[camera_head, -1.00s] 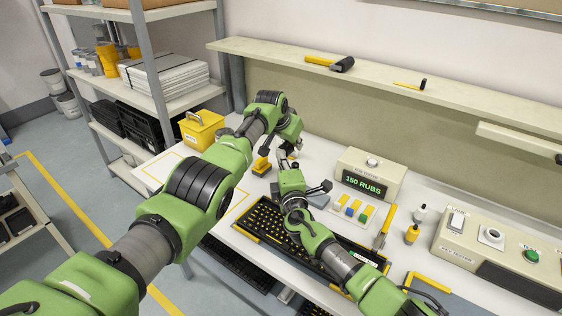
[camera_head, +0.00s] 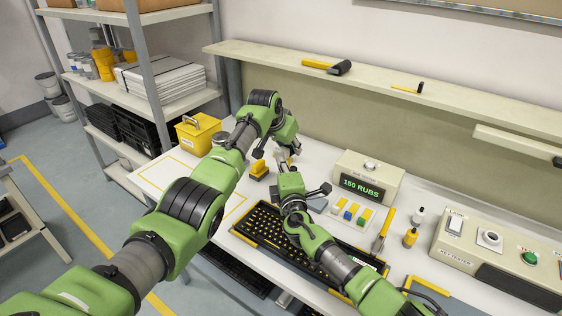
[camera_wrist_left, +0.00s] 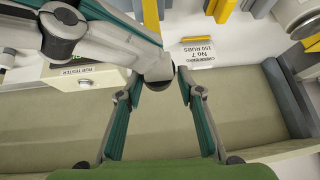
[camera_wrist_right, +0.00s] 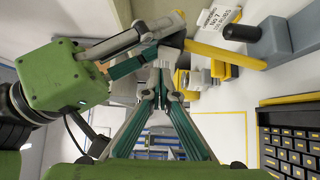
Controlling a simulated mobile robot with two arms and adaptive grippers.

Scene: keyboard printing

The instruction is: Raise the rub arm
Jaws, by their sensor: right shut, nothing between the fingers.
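The rub tester box (camera_head: 370,170) with a lit "150 RUBS" display stands on the bench; its label also shows in the left wrist view (camera_wrist_left: 85,74). I cannot clearly make out the rub arm; the grippers cover the area left of the box. My left gripper (camera_wrist_left: 160,82) is open, its fingertips apart, close to my right gripper. A dark round knob (camera_wrist_left: 160,76) shows between its fingers, at the right gripper's tips; I cannot tell what it belongs to. My right gripper (camera_wrist_right: 160,85) is shut and empty, its teal fingers meeting at the tips.
A black keyboard (camera_head: 268,224) lies under my right arm. A yellow-and-black object (camera_head: 259,170) sits left of the grippers. The shelf stands behind.

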